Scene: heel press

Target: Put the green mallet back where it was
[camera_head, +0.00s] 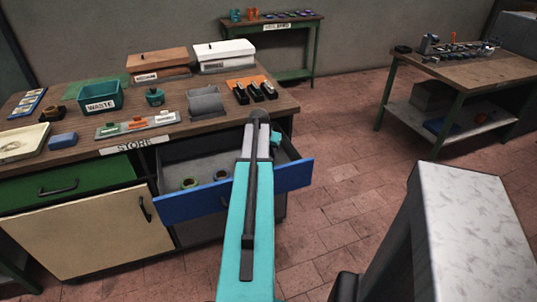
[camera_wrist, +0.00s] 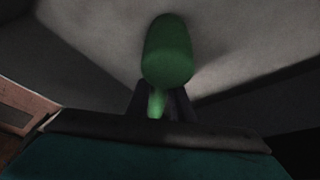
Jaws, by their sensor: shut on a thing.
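The green mallet (camera_wrist: 168,50) shows in the wrist view, with its thick rounded head toward the camera and its narrow handle below. My gripper (camera_wrist: 158,106) is shut on the mallet's handle, its dark fingers partly hidden behind it. In the head view my turquoise arm reaches over the open blue-fronted drawer (camera_head: 190,207) and covers its middle. My gripper and the mallet are mostly hidden there, so I cannot tell how high above the drawer's floor the mallet is.
The bench top (camera_head: 184,130) above holds a waste bin (camera_head: 100,97), boxes (camera_head: 224,55) and tools. A second table (camera_head: 471,69) stands right. Floor between is clear.

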